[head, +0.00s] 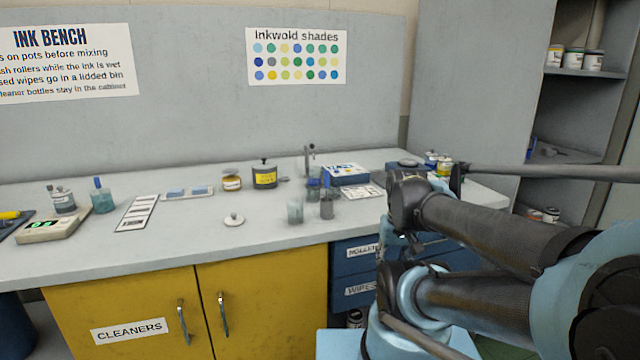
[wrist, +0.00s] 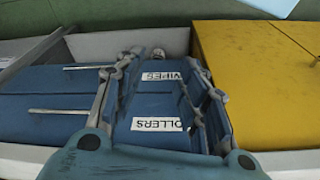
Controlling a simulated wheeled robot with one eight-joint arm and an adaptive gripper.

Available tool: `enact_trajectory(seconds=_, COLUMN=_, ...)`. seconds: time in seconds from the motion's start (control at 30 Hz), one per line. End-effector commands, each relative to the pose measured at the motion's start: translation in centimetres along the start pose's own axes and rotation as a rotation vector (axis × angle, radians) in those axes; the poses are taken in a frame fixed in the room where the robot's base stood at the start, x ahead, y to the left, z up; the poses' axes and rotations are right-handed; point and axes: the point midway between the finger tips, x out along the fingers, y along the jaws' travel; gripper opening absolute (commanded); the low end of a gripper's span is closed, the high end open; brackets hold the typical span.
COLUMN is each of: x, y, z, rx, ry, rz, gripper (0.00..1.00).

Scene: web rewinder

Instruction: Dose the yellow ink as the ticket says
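A dark pot with a yellow label and a lid (head: 265,178) stands at the back middle of the bench in the head view. A smaller jar with a yellow-orange band (head: 231,183) stands to its left. Their labels are too small to read. A scale (head: 50,230) with a lit green display sits at the left, with a grey lidded jar (head: 63,201) on or just behind it. I cannot make out a ticket. In the wrist view my gripper (wrist: 163,60) is open and empty, its fingers spread before the blue drawers, away from the pots.
A loose lid (head: 234,220), a cloudy beaker (head: 295,212) and a dark cup (head: 327,208) stand near the front edge. A beaker with a blue tool (head: 103,197) is beside the scale. Blue drawers (head: 358,269) and yellow cabinet doors (head: 262,300) are below. Shelves (head: 575,72) are right.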

Motion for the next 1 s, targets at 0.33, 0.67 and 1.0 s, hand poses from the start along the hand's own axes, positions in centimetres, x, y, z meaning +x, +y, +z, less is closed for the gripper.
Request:
enact_trajectory(seconds=0.33, x=-0.05, y=0.01, z=-0.52, rx=0.000, ry=-0.002, rz=0.000, gripper=0.00)
enact_trajectory(seconds=0.67, x=-0.06, y=0.01, z=-0.49, rx=0.001, ry=-0.001, rz=0.000, gripper=0.00)
enact_trajectory(seconds=1.0, x=-0.07, y=0.01, z=-0.48, rx=0.001, ry=-0.001, rz=0.000, gripper=0.00)
